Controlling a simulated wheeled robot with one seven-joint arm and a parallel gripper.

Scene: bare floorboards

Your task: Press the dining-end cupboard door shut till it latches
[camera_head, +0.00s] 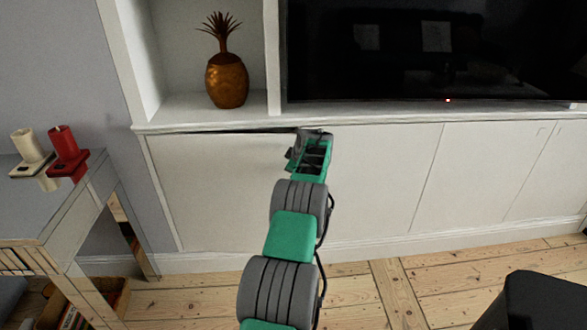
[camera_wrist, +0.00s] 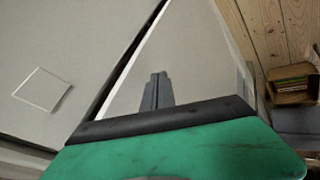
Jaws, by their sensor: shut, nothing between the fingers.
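The left cupboard door (camera_head: 220,190), a plain white panel, sits below the shelf at the left end of the white unit. It looks slightly ajar, with a thin dark gap along its top edge. In the wrist view the door (camera_wrist: 180,60) is a pale panel, with a dark gap between it and the neighbouring panel (camera_wrist: 75,45). My gripper (camera_head: 303,146) is at the door's upper right corner. In the wrist view its shut, empty fingers (camera_wrist: 156,90) lie in front of the door; I cannot tell whether they touch it. The latch is hidden.
A pineapple ornament (camera_head: 227,80) stands on the shelf, left of a dark television (camera_head: 430,50). A side table (camera_head: 60,205) with candles (camera_head: 66,146) is at left, above a basket of books (camera_head: 85,305). A black object (camera_head: 535,300) is at lower right. Floorboards between are clear.

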